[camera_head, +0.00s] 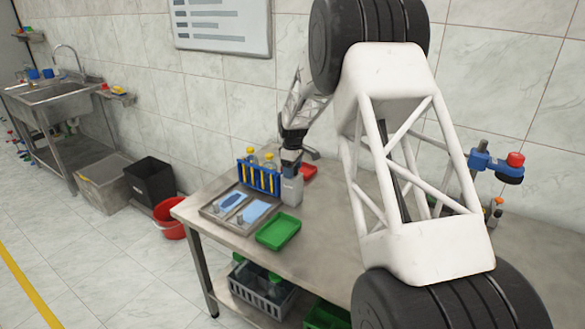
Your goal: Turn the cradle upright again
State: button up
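I cannot single out the cradle for certain. A blue rack (259,177) with several yellow parts stands upright on the steel table (325,240), at the back of a grey metal tray (212,211). My gripper (291,164) is small in this view, right of the rack and just above or at a grey box-like piece (292,188). The fingers are too small and dark to show whether they are open, shut or holding something. My large white arm link hides much of the table's right half.
A green tray (278,232) lies at the table's front edge, and a red tray (308,171) lies behind my gripper. A blue device with a red top (514,160) stands at the right. Crates (262,292) sit on the lower shelf. A red bucket (169,219) stands left of the table.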

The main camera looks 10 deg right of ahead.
jog(key=shift+o, duration=1.2)
jog(key=shift+r, duration=0.15)
jog(key=shift+r, duration=3.35)
